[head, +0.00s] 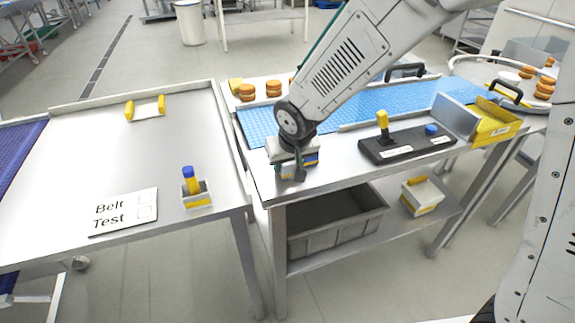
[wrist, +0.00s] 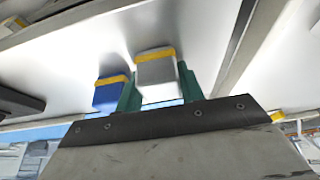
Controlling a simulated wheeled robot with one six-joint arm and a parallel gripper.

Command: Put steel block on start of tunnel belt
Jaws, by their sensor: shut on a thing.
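My gripper (head: 297,172) is low over the front left corner of the right-hand steel table, pointing down. In the wrist view its green fingers (wrist: 158,74) are shut on a grey block with a yellow band, the steel block (wrist: 155,72). A blue block with a yellow band (wrist: 108,95) stands close beside one finger. In the head view the gripper mostly hides the steel block; I cannot tell whether it touches the table. A light blue belt (head: 375,101) runs along this table behind the gripper. No tunnel clearly shows, so I cannot tell which belt is the tunnel belt.
A black control box (head: 405,146) with a yellow lever stands right of the gripper. A yellow tray (head: 495,122) is farther right. Round orange-brown items (head: 273,88) sit behind the belt. The left table (head: 130,155) holds a "Belt Test" card (head: 123,212) and much bare room.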

